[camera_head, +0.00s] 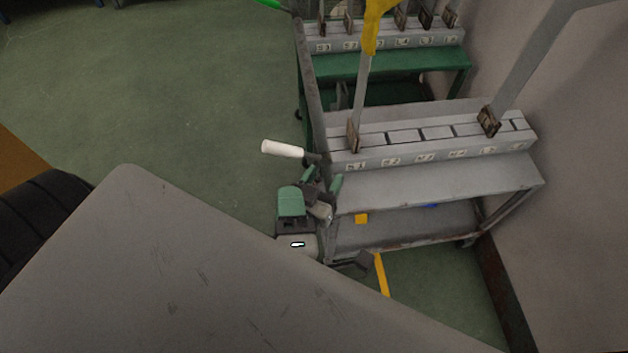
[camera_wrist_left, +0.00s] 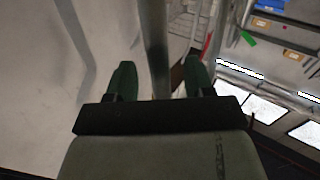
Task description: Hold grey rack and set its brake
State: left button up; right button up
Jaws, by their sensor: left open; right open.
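The grey rack (camera_head: 440,180) stands at the right in the head view, with a numbered, slotted top and a lower shelf. A white handle (camera_head: 282,149) sticks out to the left from its near left corner. My left gripper (camera_head: 323,182) is open at that corner, below the handle. In the left wrist view, a grey upright bar (camera_wrist_left: 157,50) passes between the open fingers (camera_wrist_left: 157,80), with gaps showing on both sides. A dark part (camera_head: 358,264) shows low near the rack's left foot; I cannot tell whether it is the brake. My right gripper is not visible.
A green rack (camera_head: 395,62) stands just behind the grey one. Two tall boards stand in the grey rack, one with a yellow piece (camera_head: 375,25) on top. A wall (camera_head: 580,150) is close on the right. Green floor (camera_head: 160,90) is open at left.

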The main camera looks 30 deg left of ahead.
pick_arm(q)
jog(key=shift+w, duration=1.75)
grip_shut()
